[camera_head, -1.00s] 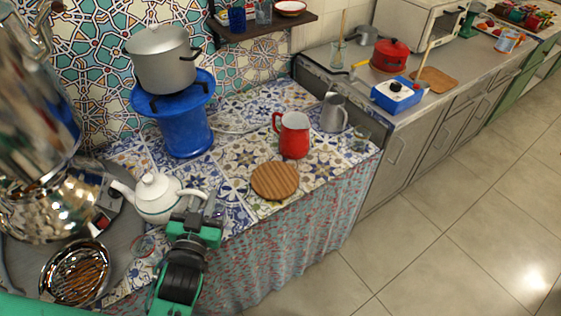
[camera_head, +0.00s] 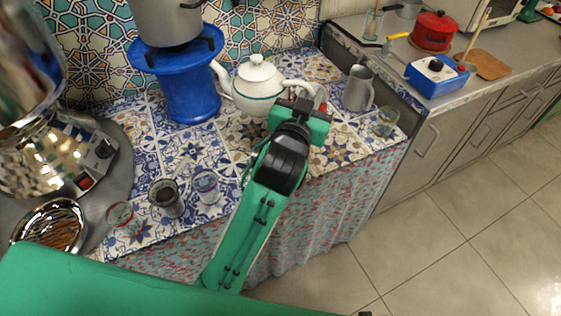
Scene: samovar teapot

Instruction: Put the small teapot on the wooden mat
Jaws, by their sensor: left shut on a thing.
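The small white teapot (camera_head: 256,86) with a dark rim line is in the upper middle of the head view. Its spout points left and its handle is on the right. My left gripper (camera_head: 298,97) is shut on the handle side and holds the teapot roughly upright, seemingly above the tiled counter. The exact gap is hard to judge. My right gripper is not in view.
A grey metal jug (camera_head: 357,89) and a small glass (camera_head: 387,122) stand to the right. The blue stand (camera_head: 190,90) with a pot (camera_head: 167,22) is at left behind. Glasses (camera_head: 206,187) stand front left, near the shiny samovar (camera_head: 40,150).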

